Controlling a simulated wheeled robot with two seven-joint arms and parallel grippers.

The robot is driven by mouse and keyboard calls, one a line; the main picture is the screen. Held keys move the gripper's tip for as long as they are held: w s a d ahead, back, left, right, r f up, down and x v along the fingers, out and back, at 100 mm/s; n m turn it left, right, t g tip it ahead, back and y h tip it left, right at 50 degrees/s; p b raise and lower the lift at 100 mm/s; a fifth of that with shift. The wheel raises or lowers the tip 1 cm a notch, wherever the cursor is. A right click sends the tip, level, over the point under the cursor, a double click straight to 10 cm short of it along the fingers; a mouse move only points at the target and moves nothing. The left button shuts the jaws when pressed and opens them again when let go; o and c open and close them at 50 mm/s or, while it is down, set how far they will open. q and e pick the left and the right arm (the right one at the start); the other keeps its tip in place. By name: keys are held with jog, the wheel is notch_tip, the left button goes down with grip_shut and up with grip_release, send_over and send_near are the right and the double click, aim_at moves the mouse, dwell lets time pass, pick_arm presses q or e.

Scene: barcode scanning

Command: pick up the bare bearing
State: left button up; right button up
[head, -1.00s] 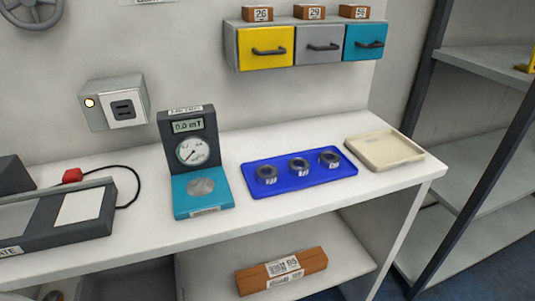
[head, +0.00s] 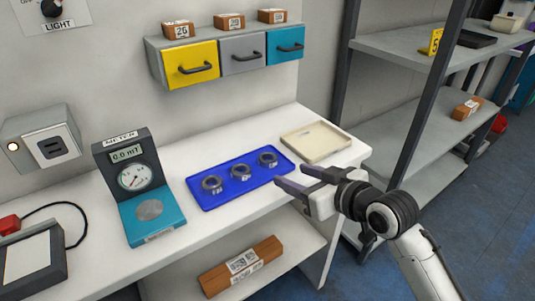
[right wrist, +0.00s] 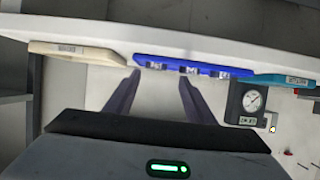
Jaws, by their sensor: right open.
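Three grey ring bearings stand in a row on a blue tray (head: 214,203) on the white bench: left (head: 212,184), middle (head: 240,172) and right (head: 268,159). Each seems to have a small pale label at its front, so I cannot tell which one is bare. My right gripper (head: 291,176) is open and empty, its fingers near the tray's right end and pointing left. In the right wrist view, the open fingers (right wrist: 160,79) show with the blue tray (right wrist: 210,72) beyond them, seen edge-on. My left gripper is not in view.
A beige tray (head: 316,142) lies right of the blue tray. A teal-based meter (head: 140,190) reading 0.0 mT stands to its left. Drawers (head: 240,60) hang above. A brown labelled box (head: 240,265) lies on the lower shelf. A metal rack (head: 400,45) stands at the right.

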aim_at(267, 156)
jog(key=shift+w+a+r+t, duration=0.15)
jog(key=shift+w+a+r, duration=0.1)
jog(key=shift+w+r, duration=0.25)
jog(key=shift+w+a+r+t, duration=0.2)
jog(key=shift+w+r, duration=0.1)
jog(key=shift+w, duration=0.35)
jog(key=x, duration=0.3)
jog(key=shift+w+a, duration=0.15)
jog(key=shift+a, duration=0.05)
jog(key=shift+f+x, duration=0.3)
jog(key=shift+x, duration=1.2)
jog(key=shift+f+x, duration=0.25)
jog(key=shift+x, duration=1.3)
jog(key=shift+d, duration=0.2)
jog(key=shift+c, duration=0.5)
jog(key=c, duration=0.7)
jog(key=shift+c, duration=0.6)
jog(key=shift+r, duration=0.1)
